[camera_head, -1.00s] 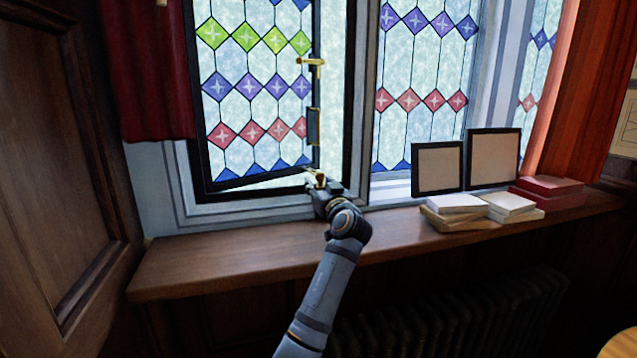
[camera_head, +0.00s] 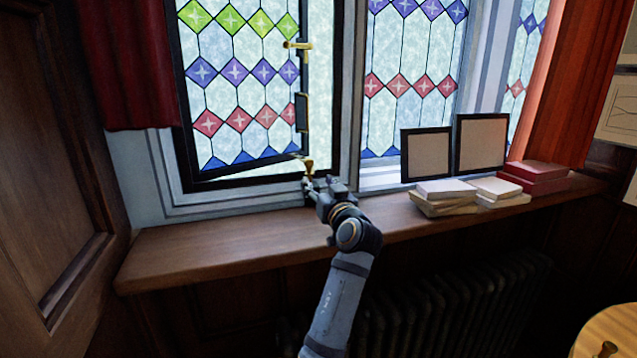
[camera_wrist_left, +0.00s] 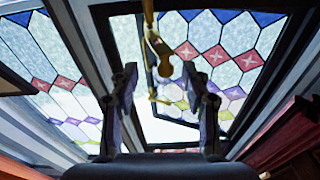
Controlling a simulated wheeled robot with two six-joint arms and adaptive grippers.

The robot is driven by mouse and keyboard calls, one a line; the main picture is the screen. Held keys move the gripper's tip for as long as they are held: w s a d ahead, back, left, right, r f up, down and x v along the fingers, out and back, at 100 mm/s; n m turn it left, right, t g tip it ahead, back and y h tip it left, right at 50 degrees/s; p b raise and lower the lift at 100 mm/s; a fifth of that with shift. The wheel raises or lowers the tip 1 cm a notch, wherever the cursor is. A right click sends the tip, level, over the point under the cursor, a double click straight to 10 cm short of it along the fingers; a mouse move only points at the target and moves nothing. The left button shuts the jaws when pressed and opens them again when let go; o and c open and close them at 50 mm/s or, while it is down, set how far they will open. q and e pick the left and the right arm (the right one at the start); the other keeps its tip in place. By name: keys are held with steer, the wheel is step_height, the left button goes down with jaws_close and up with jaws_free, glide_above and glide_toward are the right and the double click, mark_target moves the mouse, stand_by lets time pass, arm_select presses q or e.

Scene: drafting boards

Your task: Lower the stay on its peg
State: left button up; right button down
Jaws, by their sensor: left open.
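The brass stay (camera_head: 308,165) is at the lower right corner of the stained-glass casement (camera_head: 240,171), which stands a little ajar. In the left wrist view the stay (camera_wrist_left: 151,30) comes down from the top edge and ends in a rounded knob between my finger tips in the picture. My left gripper (camera_head: 310,186) is open just below the stay in the head view, its fingers apart with nothing gripped. I cannot make out the peg or whether the stay sits on it. My right gripper is not in view.
A brass handle (camera_head: 298,45) is higher on the casement's right edge. The wooden sill (camera_head: 215,242) is clear on the left. Books (camera_head: 445,195) and two dark frames (camera_head: 427,154) stand to the right. A red curtain (camera_head: 135,65) hangs at the left.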

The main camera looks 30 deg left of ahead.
mark_target(310, 165)
arm_select(q)
step_height(310, 165, up, 4)
steer(key=s+d+f+b, duration=0.1)
steer(key=s+d, duration=0.1)
steer(key=s, duration=0.1)
steer(key=shift+g+h, duration=0.3)
steer(key=shift+h, duration=0.1)
steer(key=p+x, duration=0.3)
steer(key=x, duration=0.6)
steer(key=shift+w+a+r+p, duration=0.1)
steer(key=shift+w+r+p, duration=0.1)
steer(key=shift+w+p, duration=0.15)
steer(key=shift+w+a+f+n, duration=0.1)
steer(key=shift+w+a+n, duration=0.15)
steer(key=shift+a+n, duration=0.1)
steer(key=shift+c, duration=0.2)
jaws_close()
steer(key=shift+a+f, duration=0.1)
steer(key=shift+f, duration=0.1)
